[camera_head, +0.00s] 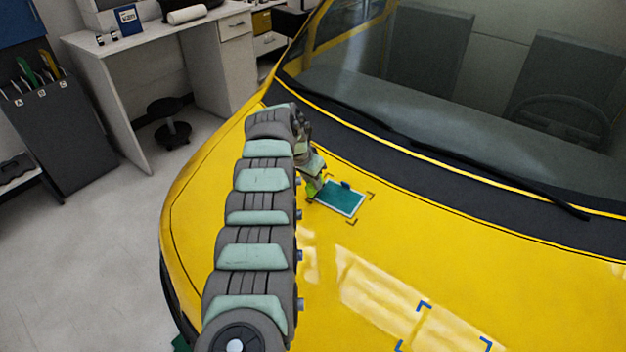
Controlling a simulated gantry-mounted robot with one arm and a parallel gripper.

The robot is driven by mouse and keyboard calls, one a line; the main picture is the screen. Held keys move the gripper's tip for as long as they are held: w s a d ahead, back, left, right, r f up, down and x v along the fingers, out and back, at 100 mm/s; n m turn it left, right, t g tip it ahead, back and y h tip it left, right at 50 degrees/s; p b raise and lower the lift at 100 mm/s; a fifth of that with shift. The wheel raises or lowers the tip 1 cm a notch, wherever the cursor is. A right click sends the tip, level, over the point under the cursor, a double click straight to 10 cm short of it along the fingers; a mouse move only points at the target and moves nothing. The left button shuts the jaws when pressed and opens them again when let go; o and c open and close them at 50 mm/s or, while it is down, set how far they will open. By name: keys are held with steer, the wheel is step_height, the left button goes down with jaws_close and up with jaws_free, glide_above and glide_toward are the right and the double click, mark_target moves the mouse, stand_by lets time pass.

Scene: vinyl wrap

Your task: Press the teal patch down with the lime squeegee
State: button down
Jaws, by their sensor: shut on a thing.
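The teal patch (342,198) lies on the yellow car hood, inside dark corner marks. It has a pale border and a small dark piece at its upper edge. My gripper (313,185) is at the patch's left end, shut on the lime squeegee (311,190). Only a small lime part of the squeegee shows; my gripper and arm hide the rest. I cannot tell whether the squeegee's edge touches the patch.
Blue corner marks (423,306) frame a bare hood area at the lower right. The windshield (430,80) and wiper (500,175) lie beyond the patch. A dark rack (50,130) with tools, a white desk (150,40) and a black stool (168,110) stand at the left.

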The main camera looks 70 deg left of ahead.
steer(key=shift+w+p+v, duration=0.2)
steer(key=shift+p+v, duration=0.95)
steer(key=shift+p, duration=0.1)
steer(key=shift+a+p+v, duration=0.2)
steer(key=shift+p+v, duration=0.2)
steer(key=shift+v, duration=0.65)
steer(key=shift+a+p+v, duration=0.15)
steer(key=shift+p+v, duration=0.2)
steer(key=shift+v, duration=0.65)
steer(key=shift+w, duration=0.15)
